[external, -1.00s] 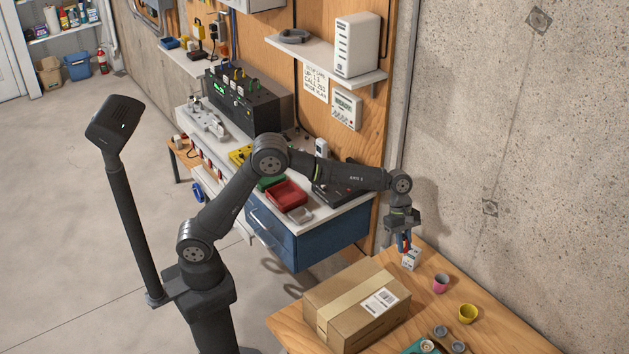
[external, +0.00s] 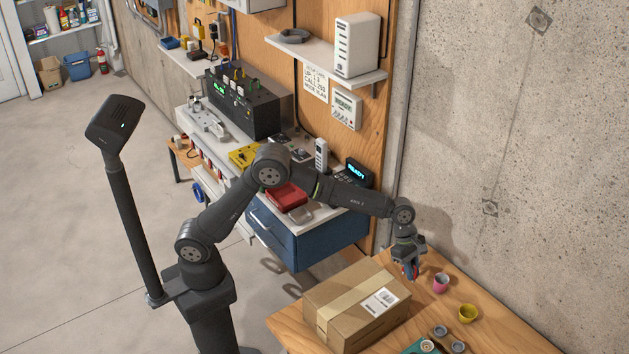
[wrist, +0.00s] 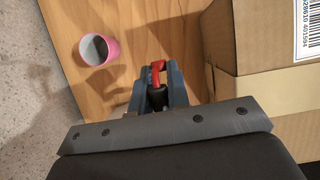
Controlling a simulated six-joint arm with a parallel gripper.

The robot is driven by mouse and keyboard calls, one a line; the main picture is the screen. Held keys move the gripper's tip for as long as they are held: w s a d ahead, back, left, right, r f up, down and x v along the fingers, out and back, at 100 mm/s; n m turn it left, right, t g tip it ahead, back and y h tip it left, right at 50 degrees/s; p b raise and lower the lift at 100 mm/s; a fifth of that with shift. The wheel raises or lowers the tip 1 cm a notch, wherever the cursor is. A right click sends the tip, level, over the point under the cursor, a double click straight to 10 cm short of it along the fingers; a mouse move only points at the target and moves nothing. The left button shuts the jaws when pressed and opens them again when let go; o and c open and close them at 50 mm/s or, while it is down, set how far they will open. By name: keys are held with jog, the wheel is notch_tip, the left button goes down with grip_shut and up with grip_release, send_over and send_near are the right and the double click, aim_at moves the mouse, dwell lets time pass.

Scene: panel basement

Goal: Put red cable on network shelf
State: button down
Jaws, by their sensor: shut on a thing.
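My gripper (external: 411,274) is low over the wooden table at the right, between the cardboard box and the pink cup. In the wrist view its fingers (wrist: 157,88) are shut on a small red looped piece with a dark part, which looks like the red cable (wrist: 158,67). Most of it is hidden between the fingers. In the external view only a bit of red shows there. The wall shelf (external: 318,61), apparently the network shelf, carries a tall white device (external: 357,46) at its right and a grey coil (external: 292,37) at its left.
The cardboard box (external: 340,310) stands close beside my gripper. The pink cup (external: 440,284) and yellow cup (external: 467,313) stand on the wooden table (external: 495,325). The workbench (external: 322,216) holds a red tray (external: 287,196) and several devices. The shelf's middle is bare.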

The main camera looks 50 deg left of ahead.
notch_tip(320, 180, down, 8)
jog(key=shift+r, duration=0.25)
jog(key=shift+f, duration=0.2)
jog(key=c, duration=1.4)
grip_release()
jog(key=v, duration=1.7)
jog(key=shift+a+r, duration=0.1)
jog(key=shift+a, duration=0.4)
